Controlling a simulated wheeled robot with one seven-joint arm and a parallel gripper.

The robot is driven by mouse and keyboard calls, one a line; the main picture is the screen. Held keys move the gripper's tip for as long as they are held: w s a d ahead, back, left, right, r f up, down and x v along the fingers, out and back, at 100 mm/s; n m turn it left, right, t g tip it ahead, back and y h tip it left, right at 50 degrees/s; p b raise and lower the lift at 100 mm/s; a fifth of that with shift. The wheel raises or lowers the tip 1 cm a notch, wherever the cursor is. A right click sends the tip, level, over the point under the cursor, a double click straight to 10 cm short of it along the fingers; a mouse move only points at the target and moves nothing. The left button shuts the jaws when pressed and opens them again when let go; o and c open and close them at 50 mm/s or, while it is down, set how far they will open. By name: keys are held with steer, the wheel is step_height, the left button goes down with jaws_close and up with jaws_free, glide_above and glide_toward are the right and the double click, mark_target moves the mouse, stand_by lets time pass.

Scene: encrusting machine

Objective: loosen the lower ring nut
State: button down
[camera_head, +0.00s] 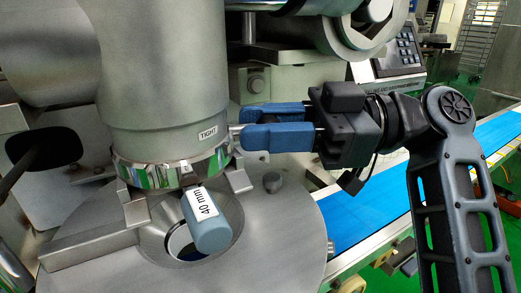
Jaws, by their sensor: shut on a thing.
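The lower ring nut (160,174) is a shiny chrome band around the bottom of the large grey metal cylinder (165,90). Short metal lugs stick out from it at the front and right. A "TIGHT" label (208,134) sits on the cylinder just above the ring. My gripper (243,126) comes in from the right, level, with its two blue fingers at the ring's right side. It is shut on a small metal piece there, which appears to be a lug of the ring nut; the fingers hide most of it.
A blue conveyor belt (355,218) runs behind on the right. A control keypad (405,48) stands at the back. Machine housing crowds the left.

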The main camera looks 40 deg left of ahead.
steer(key=shift+w+a+n+g+h+b, duration=0.5)
steer(key=shift+a+n+g+h+b, duration=0.15)
steer(key=shift+n+g+h, duration=0.2)
steer(key=c, duration=1.2)
jaws_free()
steer(key=shift+w+d, duration=0.1)
steer(key=v, duration=0.7)
steer(key=shift+w+d, duration=0.15)
steer(key=shift+w, duration=0.1)
